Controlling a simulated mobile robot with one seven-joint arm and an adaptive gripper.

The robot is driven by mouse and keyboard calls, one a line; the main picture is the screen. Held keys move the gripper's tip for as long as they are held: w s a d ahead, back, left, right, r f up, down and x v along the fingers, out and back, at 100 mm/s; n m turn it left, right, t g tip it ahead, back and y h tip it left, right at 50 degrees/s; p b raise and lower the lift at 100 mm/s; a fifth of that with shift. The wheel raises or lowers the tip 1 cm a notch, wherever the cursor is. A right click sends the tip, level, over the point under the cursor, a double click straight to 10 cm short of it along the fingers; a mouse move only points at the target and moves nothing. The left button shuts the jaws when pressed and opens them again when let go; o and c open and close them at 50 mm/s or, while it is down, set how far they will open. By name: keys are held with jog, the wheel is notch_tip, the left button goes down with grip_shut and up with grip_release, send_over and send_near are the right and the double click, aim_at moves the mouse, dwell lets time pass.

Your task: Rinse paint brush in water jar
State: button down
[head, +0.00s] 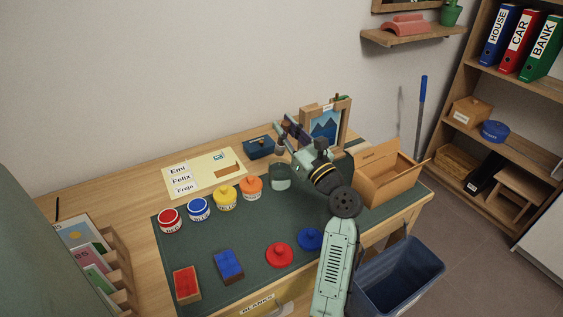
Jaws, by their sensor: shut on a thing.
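My gripper (286,131) is over the back of the desk, left of the framed mountain picture. It is shut on a thin thing, which I take to be the paint brush; it is too small and too covered by the jaws to make out clearly. The water jar (280,177) is a dark, see-through greenish jar standing on the green mat (240,232). The gripper is above and behind it in the picture, apart from it. The brush tip cannot be seen.
Red, blue, yellow and orange paint pots (225,199) stand left of the jar. Red and blue lids (279,255) and two blocks (229,265) lie in front. An open cardboard box (385,180) is right of my arm. A blue bin (402,277) stands beside the desk.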

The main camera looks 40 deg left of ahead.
jog(key=shift+r, duration=2.05)
